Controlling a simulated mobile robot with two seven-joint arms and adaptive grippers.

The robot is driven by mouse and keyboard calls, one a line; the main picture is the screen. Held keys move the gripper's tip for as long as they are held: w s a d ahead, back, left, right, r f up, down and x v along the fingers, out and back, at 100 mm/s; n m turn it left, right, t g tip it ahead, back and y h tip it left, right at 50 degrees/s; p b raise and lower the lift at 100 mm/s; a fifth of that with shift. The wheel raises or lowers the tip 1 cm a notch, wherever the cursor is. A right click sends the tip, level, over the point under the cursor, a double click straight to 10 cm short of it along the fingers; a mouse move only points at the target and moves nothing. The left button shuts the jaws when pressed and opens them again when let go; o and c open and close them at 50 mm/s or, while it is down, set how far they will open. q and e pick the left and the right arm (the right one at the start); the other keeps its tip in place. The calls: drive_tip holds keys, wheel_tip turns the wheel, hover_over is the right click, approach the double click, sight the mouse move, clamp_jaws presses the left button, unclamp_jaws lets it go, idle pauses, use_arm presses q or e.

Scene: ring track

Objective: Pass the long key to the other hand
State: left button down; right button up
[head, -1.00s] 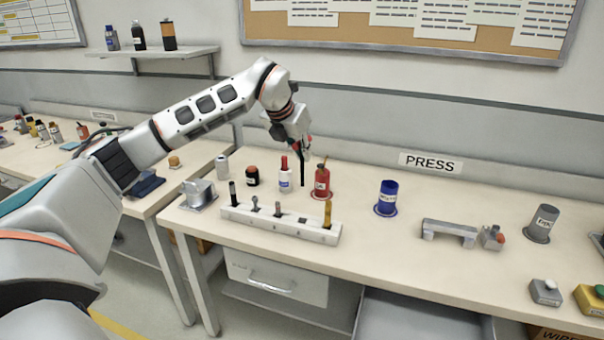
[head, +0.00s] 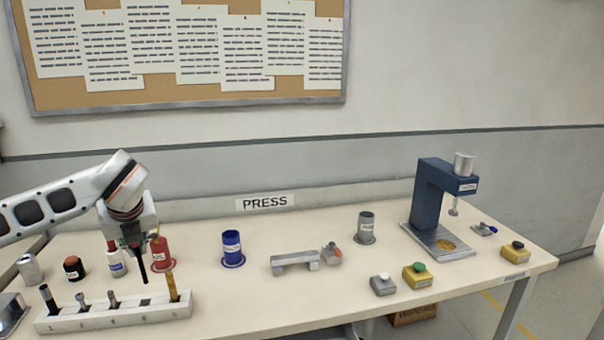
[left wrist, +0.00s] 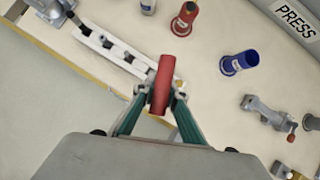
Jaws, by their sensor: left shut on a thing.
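My left gripper (head: 130,240) is shut on the long key. In the left wrist view, the key's red handle (left wrist: 160,85) stands between the fingertips. The rack has numbered places and holds several upright pieces: a black one, grey ones and a yellow one (head: 172,287). My right gripper is not in view.
A red can (head: 161,254), white bottle (head: 117,263) and dark jar (head: 74,268) stand behind the rack. A blue cup (head: 232,249), grey fixture (head: 294,262), grey cup (head: 366,228) and blue press (head: 432,200) stand further right. Bare bench lies right of the rack.

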use_arm(q)
drive_tip(key=s+d+f+n+g+h, duration=0.2)
drive_tip(key=s+d+f+n+g, duration=0.3)
drive_tip(key=s+n, duration=0.4)
drive_tip(key=s+d+f+n+g+h, duration=0.1)
drive_tip(key=s+d+f+n+g, duration=0.4)
drive_tip(key=n, duration=1.5)
drive_tip(key=s+d+g, duration=0.2)
drive_tip(key=s+d, duration=0.2)
drive_tip(key=s, duration=0.1)
drive_tip(key=shift+f+h, duration=0.2)
drive_tip(key=shift+h, duration=0.2)
drive_tip(key=shift+w, duration=0.1)
